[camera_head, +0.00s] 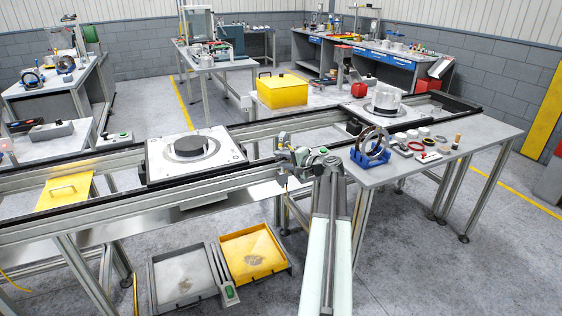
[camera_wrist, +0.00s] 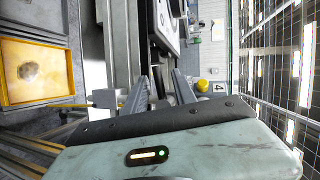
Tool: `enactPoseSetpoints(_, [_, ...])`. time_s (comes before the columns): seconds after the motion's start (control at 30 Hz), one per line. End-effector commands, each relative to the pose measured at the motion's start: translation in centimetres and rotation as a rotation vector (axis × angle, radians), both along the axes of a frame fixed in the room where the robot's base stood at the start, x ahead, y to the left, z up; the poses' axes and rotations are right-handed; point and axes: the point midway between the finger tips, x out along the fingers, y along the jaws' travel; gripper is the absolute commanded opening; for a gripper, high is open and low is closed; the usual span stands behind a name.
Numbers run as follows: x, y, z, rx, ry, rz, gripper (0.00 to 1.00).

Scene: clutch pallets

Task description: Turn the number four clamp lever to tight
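A label with the number 4 (camera_wrist: 218,87) shows right of my gripper in the wrist view, with a small yellow round part (camera_wrist: 203,85) beside it. I cannot tell whether this yellow part belongs to the clamp lever, or how the lever stands. My gripper (camera_wrist: 160,85) has its two grey fingers apart, with a gap between them and nothing clearly held. In the head view my gripper (camera_head: 284,157) is at the near rail of the conveyor, right of the pallet (camera_head: 225,158) with a dark disc (camera_head: 190,145). No number four lever can be made out there.
A side table (camera_head: 420,172) with a blue-based ring stand (camera_head: 370,148) and small parts stands right of my arm. A yellow box (camera_head: 284,91) and a second pallet (camera_head: 360,113) are behind. A grey tray (camera_head: 155,290) and a yellow tray (camera_head: 284,262) lie low beneath the conveyor.

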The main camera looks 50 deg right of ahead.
Motion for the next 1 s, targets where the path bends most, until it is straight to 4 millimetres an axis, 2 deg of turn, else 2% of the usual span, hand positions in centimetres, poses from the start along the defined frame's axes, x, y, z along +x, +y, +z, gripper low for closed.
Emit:
enactPoseSetpoints(0.03, [0.0,0.02,0.01,0.0,0.0,0.0,0.32])
enactPoseSetpoints(0.13, [0.01,0.04,0.0,0.0,0.0,0.001,0.05])
enactPoseSetpoints(0.17, [0.01,0.04,0.0,0.0,0.0,0.001,0.0])
enactPoseSetpoints(0.63, [0.18,0.33,-0.08,-0.062,0.026,0.006,0.0])
enactPoseSetpoints(1.0, [0.03,0.14,-0.8,-0.33,0.134,0.007,0.0])
